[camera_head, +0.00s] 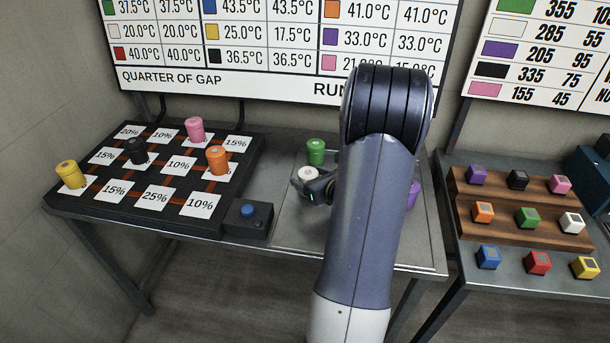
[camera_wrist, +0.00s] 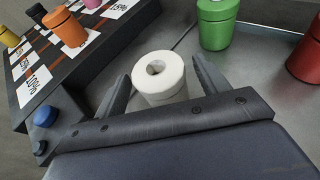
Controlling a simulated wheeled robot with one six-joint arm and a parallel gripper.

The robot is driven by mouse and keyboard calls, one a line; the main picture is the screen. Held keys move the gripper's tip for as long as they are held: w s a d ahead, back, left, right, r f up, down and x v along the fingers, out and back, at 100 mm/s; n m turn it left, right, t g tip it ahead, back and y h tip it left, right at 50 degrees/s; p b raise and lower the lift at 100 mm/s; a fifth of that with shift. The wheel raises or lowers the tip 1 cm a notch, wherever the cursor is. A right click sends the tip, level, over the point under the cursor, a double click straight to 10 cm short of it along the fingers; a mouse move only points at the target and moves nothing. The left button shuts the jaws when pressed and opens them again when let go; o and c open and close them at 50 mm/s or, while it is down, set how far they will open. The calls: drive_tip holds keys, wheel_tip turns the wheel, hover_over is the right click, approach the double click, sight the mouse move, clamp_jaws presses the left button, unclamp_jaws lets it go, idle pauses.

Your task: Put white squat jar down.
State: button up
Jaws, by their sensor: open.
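The white squat jar (camera_wrist: 158,76) stands upright on the metal table, between the two spread fingers of my gripper (camera_wrist: 160,85) in the wrist view. Its round top with a dark central hole faces up, and gaps show beside it, so the fingers look apart from it. In the head view the white jar (camera_head: 308,174) shows at the left end of my gripper (camera_head: 306,186), which is partly hidden by my arm. The jar's lower part is hidden behind the gripper body.
A green jar (camera_head: 316,151) stands just behind, and a red jar (camera_wrist: 305,55) to the right. A purple jar (camera_head: 412,194) shows beside my arm. Left is the black percent board (camera_head: 110,200) with several jars, plus a blue button (camera_head: 248,210). Right, a wooden rack (camera_head: 460,215) holds coloured cubes.

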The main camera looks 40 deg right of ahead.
drive_tip(key=v, duration=0.9)
